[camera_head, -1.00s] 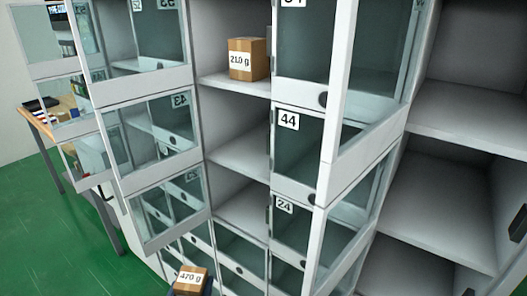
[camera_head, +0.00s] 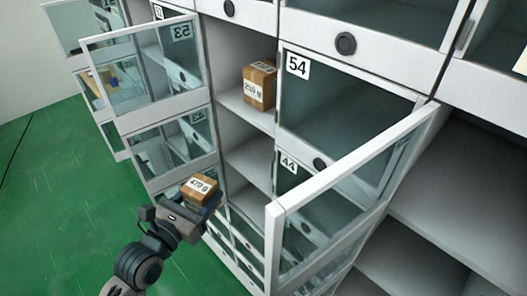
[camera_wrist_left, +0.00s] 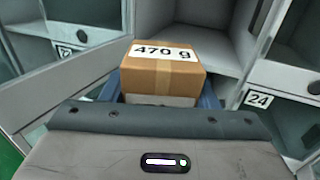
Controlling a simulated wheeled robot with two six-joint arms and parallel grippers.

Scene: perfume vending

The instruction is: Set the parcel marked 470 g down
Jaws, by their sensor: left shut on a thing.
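The parcel marked 470 g (camera_head: 200,188) is a small brown box with a white label. My left gripper (camera_head: 203,200) is shut on it and holds it up in front of the locker wall, below the open door numbered 53. In the left wrist view the parcel (camera_wrist_left: 163,75) sits between the blue fingers, label up, with open locker compartments behind it. My right gripper is not in view.
Another brown parcel (camera_head: 259,86), its label hard to read, stands in an open compartment left of door 54 (camera_head: 345,100). Open glass doors (camera_head: 145,65) stick out at left, and another (camera_head: 350,200) at right. An empty compartment (camera_head: 250,160) lies below that parcel. Green floor is clear at left.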

